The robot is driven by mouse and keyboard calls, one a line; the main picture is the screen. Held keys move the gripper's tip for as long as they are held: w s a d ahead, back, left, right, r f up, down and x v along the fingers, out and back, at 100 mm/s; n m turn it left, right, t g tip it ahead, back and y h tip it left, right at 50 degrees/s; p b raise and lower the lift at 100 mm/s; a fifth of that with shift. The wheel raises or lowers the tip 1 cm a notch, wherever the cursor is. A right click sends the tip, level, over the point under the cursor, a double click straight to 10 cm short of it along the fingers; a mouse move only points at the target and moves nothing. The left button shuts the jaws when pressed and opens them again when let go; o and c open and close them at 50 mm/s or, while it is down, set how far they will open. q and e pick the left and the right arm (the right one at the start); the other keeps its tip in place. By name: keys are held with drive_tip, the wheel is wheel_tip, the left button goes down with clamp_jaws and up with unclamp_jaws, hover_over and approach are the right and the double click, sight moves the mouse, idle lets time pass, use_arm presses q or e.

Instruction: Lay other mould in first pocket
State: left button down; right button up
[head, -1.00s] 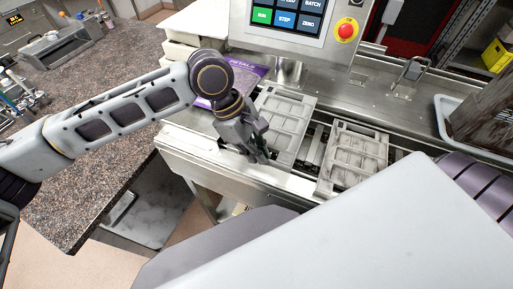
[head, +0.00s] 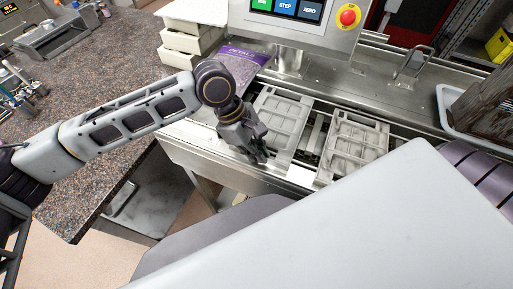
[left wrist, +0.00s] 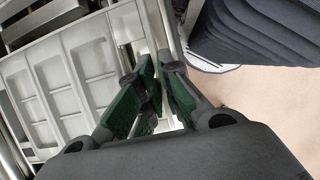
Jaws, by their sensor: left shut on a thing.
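The left mould (head: 283,117) is a pale grey tray with a grid of cells. It lies on the steel conveyor line, and its cells also show at the left of the left wrist view (left wrist: 92,72). A similar mould (head: 357,143) lies to its right, with a gap between them. My left gripper (head: 260,157) is at the near left side of the left mould. In the left wrist view its green-padded fingers (left wrist: 158,95) are nearly together and shut on the mould's edge, where the contact is partly hidden. The first pocket cannot be told apart. My right gripper is out of view.
A purple packet (head: 247,56) lies behind my left gripper, beside stacked white trays (head: 190,38). A control panel with a red button (head: 347,17) stands behind the line. A tray (head: 443,97) holding a dark block (head: 487,105) is at the right. A speckled counter (head: 95,150) is at left.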

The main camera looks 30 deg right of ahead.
use_arm(q)
drive_tip(key=shift+f, duration=0.3)
drive_tip(key=c, duration=1.5)
unclamp_jaws()
drive_tip(key=shift+c, duration=0.2)
drive_tip(key=shift+f, duration=0.1)
drive_tip(key=v, duration=1.2)
drive_tip(key=shift+s+d, duration=0.1)
